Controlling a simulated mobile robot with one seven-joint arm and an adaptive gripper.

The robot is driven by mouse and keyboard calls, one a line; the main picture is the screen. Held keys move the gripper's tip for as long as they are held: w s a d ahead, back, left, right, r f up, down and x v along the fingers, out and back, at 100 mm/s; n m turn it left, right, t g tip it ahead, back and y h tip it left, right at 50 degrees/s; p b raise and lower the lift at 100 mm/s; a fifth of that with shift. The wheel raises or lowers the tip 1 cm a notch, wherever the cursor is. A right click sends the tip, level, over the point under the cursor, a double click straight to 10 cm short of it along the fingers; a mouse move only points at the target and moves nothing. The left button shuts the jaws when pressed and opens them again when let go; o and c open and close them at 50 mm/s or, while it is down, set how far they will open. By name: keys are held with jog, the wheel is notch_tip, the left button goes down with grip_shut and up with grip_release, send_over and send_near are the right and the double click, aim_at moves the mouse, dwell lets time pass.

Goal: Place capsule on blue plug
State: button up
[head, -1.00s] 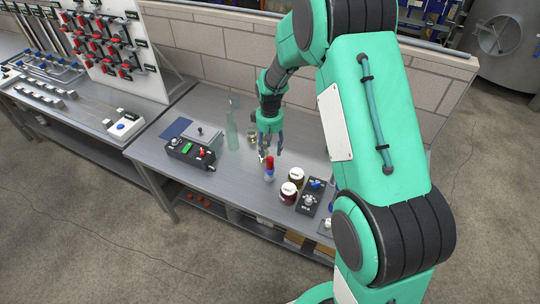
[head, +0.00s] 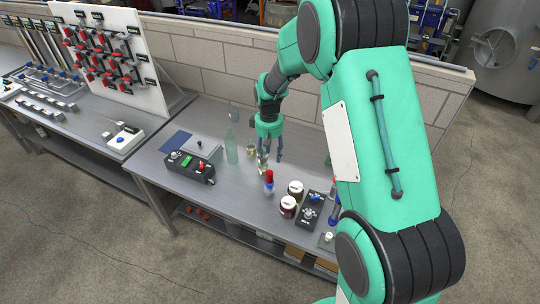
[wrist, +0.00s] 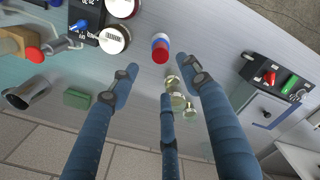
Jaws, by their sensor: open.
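A small upright piece with a red top (head: 269,175) stands on the bench, with blue and white parts beneath the red. The red top looks like the capsule seated over the blue plug, though the join is too small to judge. In the wrist view the red top (wrist: 160,56) lies just beyond the fingertips, with blue and white around it. My gripper (head: 271,158) is behind and above this piece, apart from it. In the wrist view my gripper (wrist: 156,76) has its blue fingers spread and nothing held between them.
Two jars with white lids (head: 289,204) and a dark control box (head: 311,211) stand to the right. A clear bottle (head: 232,141) and a black box with a green button (head: 189,164) stand to the left. Small brass-and-glass pieces (wrist: 177,97) lie near the fingers. A brick wall (head: 300,95) closes the back.

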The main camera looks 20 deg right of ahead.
jog(key=s+a+r+m+t, duration=0.1)
jog(key=s+a+r, duration=0.1)
jog(key=s+r, duration=0.7)
jog(key=s+a+r+m+t, duration=0.15)
jog(key=s+r, duration=0.45)
jog(key=r, duration=0.8)
jog(key=s+a+r+t, duration=0.1)
jog(key=s+r, duration=0.2)
jog(key=s, duration=0.8)
jog(key=s+a+r+m+t, duration=0.1)
jog(key=s+r, duration=0.3)
jog(key=s, duration=0.8)
jog(key=shift+t, duration=0.55)
jog(key=shift+a, duration=0.1)
notch_tip(320, 180, down, 8)
jog(key=b, duration=0.7)
jog(key=shift+r+b, duration=0.25)
jog(key=shift+b, duration=0.1)
